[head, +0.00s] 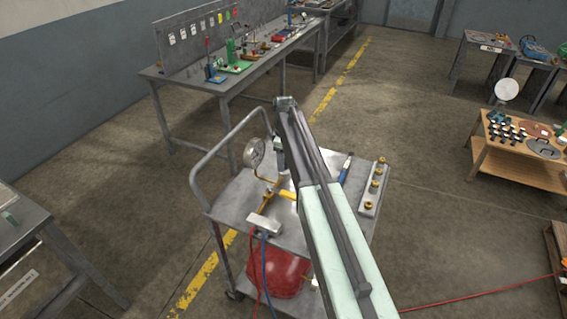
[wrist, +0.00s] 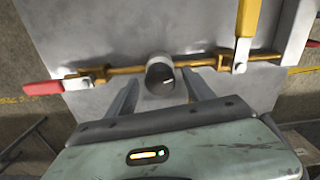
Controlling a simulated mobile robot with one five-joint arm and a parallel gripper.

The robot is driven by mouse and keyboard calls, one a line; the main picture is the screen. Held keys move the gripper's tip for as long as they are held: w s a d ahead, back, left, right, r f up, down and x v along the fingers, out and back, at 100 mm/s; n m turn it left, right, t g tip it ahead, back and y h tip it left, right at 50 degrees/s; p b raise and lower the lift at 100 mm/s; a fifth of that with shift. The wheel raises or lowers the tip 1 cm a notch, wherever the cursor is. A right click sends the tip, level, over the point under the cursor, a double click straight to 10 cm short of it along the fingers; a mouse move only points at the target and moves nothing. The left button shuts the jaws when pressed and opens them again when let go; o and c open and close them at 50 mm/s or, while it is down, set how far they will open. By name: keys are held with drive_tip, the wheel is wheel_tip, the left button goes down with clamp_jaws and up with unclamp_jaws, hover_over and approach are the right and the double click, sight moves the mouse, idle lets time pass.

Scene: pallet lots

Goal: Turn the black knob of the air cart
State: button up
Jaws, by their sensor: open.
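The air cart (head: 232,196) stands below my arm in the head view, with a pressure gauge (head: 254,152) and brass piping on its top. In the wrist view a dark grey knob (wrist: 158,72) with a small white mark sits on the brass pipe (wrist: 125,69). I take it to be the black knob. My gripper (wrist: 161,84) is open, one finger on each side of the knob, with gaps showing. In the head view my gripper (head: 279,168) points down over the cart, and the knob is hidden.
On the pipe, a yellow-handled valve (wrist: 246,28) stands right of the knob and a red handle (wrist: 43,88) lies left. The cart carries a tall rail (head: 205,165), a brass-fitting block (head: 374,187) and a red tank (head: 275,268). A workbench (head: 180,75) stands behind.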

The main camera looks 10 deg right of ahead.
clamp_jaws()
drive_tip(key=shift+m, duration=0.3)
drive_tip(key=m, duration=0.3)
drive_tip(key=shift+m, duration=0.3)
drive_tip(key=m, duration=0.3)
drive_tip(key=shift+m, duration=0.3)
drive_tip(key=m, duration=0.6)
drive_tip(key=shift+d+m, duration=0.1)
drive_tip(key=shift+m, duration=0.3)
